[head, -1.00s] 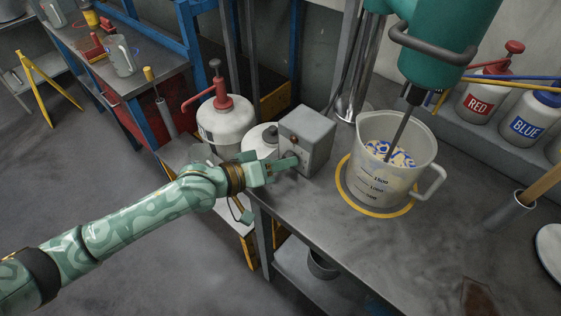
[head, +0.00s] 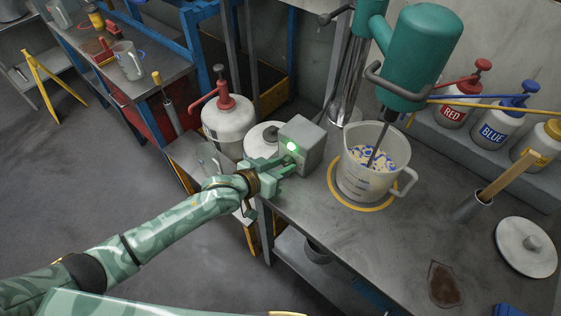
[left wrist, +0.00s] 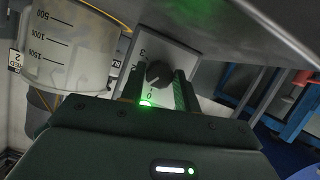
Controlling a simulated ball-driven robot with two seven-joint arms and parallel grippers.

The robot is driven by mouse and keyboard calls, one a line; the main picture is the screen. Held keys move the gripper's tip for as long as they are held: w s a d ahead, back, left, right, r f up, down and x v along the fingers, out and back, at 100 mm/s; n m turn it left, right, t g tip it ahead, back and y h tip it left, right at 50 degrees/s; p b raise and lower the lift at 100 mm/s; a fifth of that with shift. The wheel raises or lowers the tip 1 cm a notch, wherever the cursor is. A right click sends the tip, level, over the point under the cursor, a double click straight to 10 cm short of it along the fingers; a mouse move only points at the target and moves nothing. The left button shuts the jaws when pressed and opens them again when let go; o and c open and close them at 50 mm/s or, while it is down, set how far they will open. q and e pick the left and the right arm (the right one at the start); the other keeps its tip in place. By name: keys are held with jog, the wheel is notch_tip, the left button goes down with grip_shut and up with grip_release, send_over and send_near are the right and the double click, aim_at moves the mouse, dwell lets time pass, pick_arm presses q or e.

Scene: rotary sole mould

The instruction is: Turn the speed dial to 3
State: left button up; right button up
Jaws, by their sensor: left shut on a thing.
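The speed dial (left wrist: 158,74) is a dark round knob on a pale plate marked 0 to 3 in the left wrist view. I cannot read exactly which number it points at. It sits on the front of a grey control box (head: 312,141) at the bench's left edge. In the head view the gripper hides the dial. My right gripper is out of view.
A mixing jug (head: 353,180) with a stirrer in it stands on a yellow ring, right of the box. A teal mixer motor (head: 420,60) hangs above it. A white pump bottle (head: 226,122) and a white round container (head: 262,138) stand left of the box.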

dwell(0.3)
pick_arm(q)
jog(key=o, duration=1)
jog(key=shift+c, duration=0.2)
jog(key=p+v, duration=0.4)
jog(key=v, duration=1.2)
jog(key=shift+s, duration=0.25)
